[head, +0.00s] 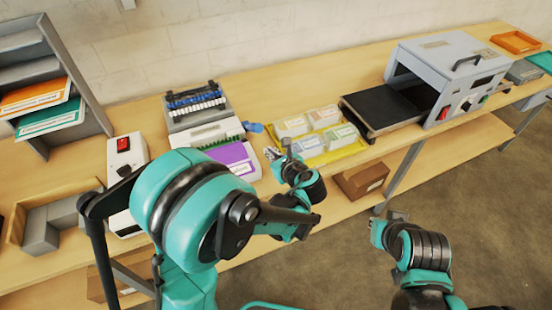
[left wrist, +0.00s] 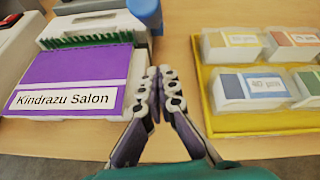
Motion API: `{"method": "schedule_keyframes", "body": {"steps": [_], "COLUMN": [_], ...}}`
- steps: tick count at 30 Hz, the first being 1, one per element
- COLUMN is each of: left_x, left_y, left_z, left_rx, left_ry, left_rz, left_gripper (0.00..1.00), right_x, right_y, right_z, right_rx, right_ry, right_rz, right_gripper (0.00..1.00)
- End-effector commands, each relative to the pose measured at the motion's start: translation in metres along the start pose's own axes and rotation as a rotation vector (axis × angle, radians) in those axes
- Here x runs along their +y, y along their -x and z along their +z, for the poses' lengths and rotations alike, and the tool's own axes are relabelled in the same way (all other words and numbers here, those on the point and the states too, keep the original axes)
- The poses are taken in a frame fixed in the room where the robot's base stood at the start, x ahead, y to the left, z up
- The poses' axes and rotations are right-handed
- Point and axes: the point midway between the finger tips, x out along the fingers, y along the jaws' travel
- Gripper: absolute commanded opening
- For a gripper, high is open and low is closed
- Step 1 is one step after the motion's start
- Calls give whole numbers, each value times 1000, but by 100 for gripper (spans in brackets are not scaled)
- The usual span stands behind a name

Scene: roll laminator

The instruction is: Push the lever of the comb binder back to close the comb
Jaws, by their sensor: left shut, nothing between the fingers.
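The comb binder (head: 198,112) stands on the bench, with a dark blue comb and white teeth along its top. A blue lever grip (head: 254,127) sticks out at its right side; it also shows in the left wrist view (left wrist: 146,12). A purple booklet (left wrist: 75,78) labelled "Kindrazu Salon" lies at the binder's front. My left gripper (head: 281,150) is shut and empty, just right of the booklet. In the left wrist view its fingertips (left wrist: 158,80) meet below the lever grip, apart from it. My right gripper (head: 391,218) is over the floor; its finger state is unclear.
A yellow tray (left wrist: 265,121) with several clear boxes is close on the right. Bare bench lies between tray and booklet. The grey laminator (head: 440,75) is farther right. A white box with a red switch (head: 124,150) and a paper rack (head: 40,75) are at left.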

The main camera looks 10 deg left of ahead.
Motion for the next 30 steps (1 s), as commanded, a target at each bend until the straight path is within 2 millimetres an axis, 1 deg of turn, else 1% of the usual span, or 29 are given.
{"method": "schedule_keyframes", "body": {"steps": [1,4,6,9,12,16,25,30], "left_x": [1,1,1,1,1,0,0,0], "left_y": [-13,-33,-32,-34,-36,-37,-37,-36], "left_z": [-2,-2,14,27,35,39,39,44], "left_rx": [-1,0,0,1,0,0,0,17], "left_ry": [2,2,2,0,1,0,0,0], "left_rz": [4,3,1,1,1,0,0,3], "left_gripper": [0,0,0,0,0,0,0,0], "right_x": [0,0,0,0,0,0,0,0], "right_y": [-4,-7,-5,-4,-4,-4,-4,0], "right_z": [3,5,4,3,3,3,3,0], "right_rx": [0,0,0,0,0,0,0,0], "right_ry": [0,0,0,0,0,0,0,0], "right_rz": [0,0,0,0,0,0,0,0], "right_gripper": [0,0,0,0,0,0,0,0]}}
